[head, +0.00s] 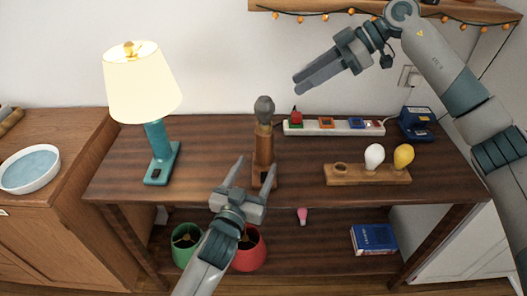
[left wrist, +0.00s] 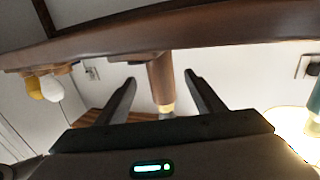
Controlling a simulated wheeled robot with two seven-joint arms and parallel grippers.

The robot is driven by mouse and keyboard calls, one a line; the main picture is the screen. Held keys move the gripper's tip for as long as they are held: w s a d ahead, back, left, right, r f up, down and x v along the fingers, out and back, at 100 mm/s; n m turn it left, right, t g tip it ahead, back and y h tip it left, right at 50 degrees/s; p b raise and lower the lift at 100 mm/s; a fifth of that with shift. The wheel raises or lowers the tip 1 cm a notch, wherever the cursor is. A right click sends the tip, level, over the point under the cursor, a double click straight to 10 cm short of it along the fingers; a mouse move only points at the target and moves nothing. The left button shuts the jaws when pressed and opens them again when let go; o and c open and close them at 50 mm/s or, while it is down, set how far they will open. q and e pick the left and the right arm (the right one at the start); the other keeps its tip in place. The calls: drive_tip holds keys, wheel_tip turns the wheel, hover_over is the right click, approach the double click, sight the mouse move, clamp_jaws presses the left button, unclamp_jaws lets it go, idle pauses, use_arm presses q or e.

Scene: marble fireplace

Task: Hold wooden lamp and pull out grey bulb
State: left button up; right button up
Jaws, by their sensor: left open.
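The wooden lamp (head: 264,148) stands upright on the dark wooden table, without a shade. The grey bulb (head: 264,107) sits in its top. My left gripper (head: 254,168) is open in front of the lamp's lower part, one finger to each side in the picture. In the left wrist view, which is upside down, the lamp's post (left wrist: 160,80) shows between the open fingers with clear gaps. The bulb (left wrist: 167,116) is partly hidden there by the gripper body. My right gripper (head: 298,84) is raised above and right of the bulb, apart from it; its finger gap is unclear.
A lit teal lamp (head: 155,135) stands left. A power strip (head: 340,128) and blue box (head: 415,122) are at the back. A wooden holder (head: 350,178) bears white and yellow bulbs at right. The lower shelf holds shades, a pink bulb (head: 303,216) and a blue book (head: 374,239).

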sight(261, 156)
use_arm(q)
drive_tip(key=x, duration=0.7)
drive_tip(key=shift+w+d, duration=0.1)
drive_tip(key=shift+w, duration=0.15)
